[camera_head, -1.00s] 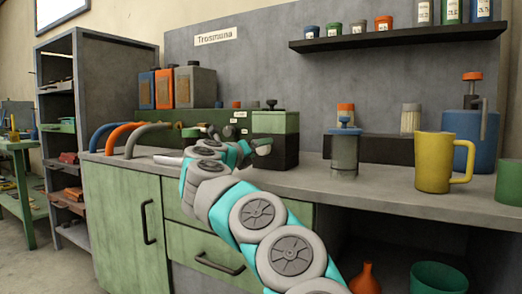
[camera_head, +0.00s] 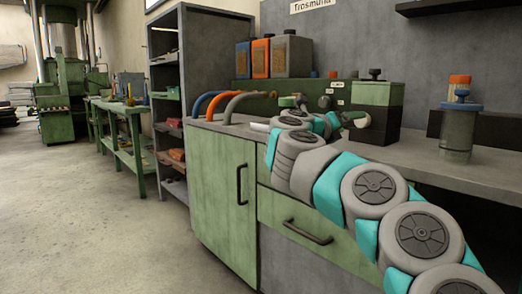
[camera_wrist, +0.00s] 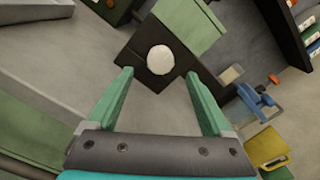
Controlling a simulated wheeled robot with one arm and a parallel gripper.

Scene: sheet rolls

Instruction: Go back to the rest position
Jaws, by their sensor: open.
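My gripper (camera_wrist: 158,84) is open in the wrist view, with two green fingers spread apart and nothing between them. Beyond the fingertips is a dark box with a green top (camera_wrist: 186,28) and a round white knob (camera_wrist: 160,59) on its dark face. In the head view my arm reaches over the counter, and the green-and-black box (camera_head: 374,106) stands just right of its far end. My fingers are too small and partly hidden there to make out clearly.
The grey counter (camera_head: 425,160) has green cabinet doors below. A shelf rack (camera_head: 210,55) and green bench (camera_head: 125,120) are at left. The concrete floor (camera_head: 90,215) at left is clear.

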